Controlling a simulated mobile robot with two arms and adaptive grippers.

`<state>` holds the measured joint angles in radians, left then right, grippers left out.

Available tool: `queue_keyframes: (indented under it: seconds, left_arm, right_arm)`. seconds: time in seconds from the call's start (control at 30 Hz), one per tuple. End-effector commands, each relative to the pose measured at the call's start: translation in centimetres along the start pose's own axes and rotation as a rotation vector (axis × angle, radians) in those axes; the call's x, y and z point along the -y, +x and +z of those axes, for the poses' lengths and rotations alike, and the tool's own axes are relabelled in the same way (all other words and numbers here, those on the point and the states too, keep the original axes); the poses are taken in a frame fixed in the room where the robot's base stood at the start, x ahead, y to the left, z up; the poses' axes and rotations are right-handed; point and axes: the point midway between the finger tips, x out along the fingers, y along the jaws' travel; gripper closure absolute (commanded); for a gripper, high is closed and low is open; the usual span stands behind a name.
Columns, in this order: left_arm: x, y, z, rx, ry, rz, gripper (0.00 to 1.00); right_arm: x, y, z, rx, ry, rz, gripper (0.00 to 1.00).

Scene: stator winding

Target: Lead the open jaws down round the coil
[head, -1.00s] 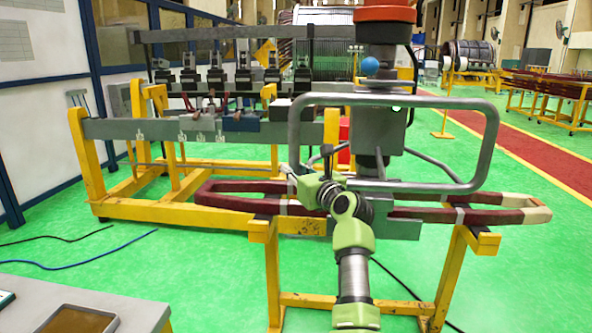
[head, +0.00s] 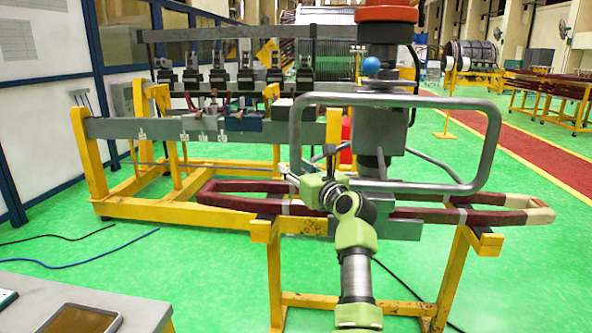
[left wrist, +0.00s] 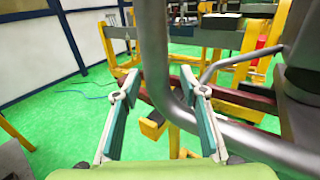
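The coil (head: 415,213) is a long dark-red loop with a pale right end, lying across a yellow stand. My left gripper (head: 287,172) is small in the head view, just above the coil's left part. In the left wrist view its two teal-padded jaws (left wrist: 158,78) are spread wide with nothing held. The dark-red coil (left wrist: 240,97) runs across beyond the jaws there, partly hidden by them and a grey tube. I cannot tell the exact height of the tips over the coil. My right gripper is in neither view.
A bent grey tube frame (head: 395,100) on a machine column (head: 377,140) stands close around my left gripper; its tube (left wrist: 158,60) crosses between the jaws in the wrist view. The yellow stand (head: 455,275) is below. A yellow rack (head: 90,160) stands behind. A table (head: 140,312) is lower left.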

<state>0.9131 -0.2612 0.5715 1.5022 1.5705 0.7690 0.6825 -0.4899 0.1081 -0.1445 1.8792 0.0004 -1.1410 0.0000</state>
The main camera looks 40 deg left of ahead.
Motion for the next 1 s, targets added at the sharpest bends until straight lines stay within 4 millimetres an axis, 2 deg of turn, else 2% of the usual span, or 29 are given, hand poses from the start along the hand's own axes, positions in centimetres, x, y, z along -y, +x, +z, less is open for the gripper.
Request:
queue_keyframes:
  seconds: [0.13,0.4,0.6,1.0]
  left_arm:
    - [0.0,0.0,1.5,0.002,-0.004,0.000,0.61]
    - [0.0,0.0,6.7,0.001,-0.007,0.000,0.61]
    - [0.1,0.0,9.3,0.000,-0.002,-0.001,0.61]
    - [0.1,0.0,9.9,-0.001,0.000,0.000,0.61]
  right_arm:
    - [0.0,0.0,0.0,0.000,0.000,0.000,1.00]
    - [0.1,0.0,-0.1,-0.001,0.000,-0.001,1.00]
    - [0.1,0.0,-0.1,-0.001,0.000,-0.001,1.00]
    - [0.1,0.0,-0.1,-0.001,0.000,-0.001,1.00]
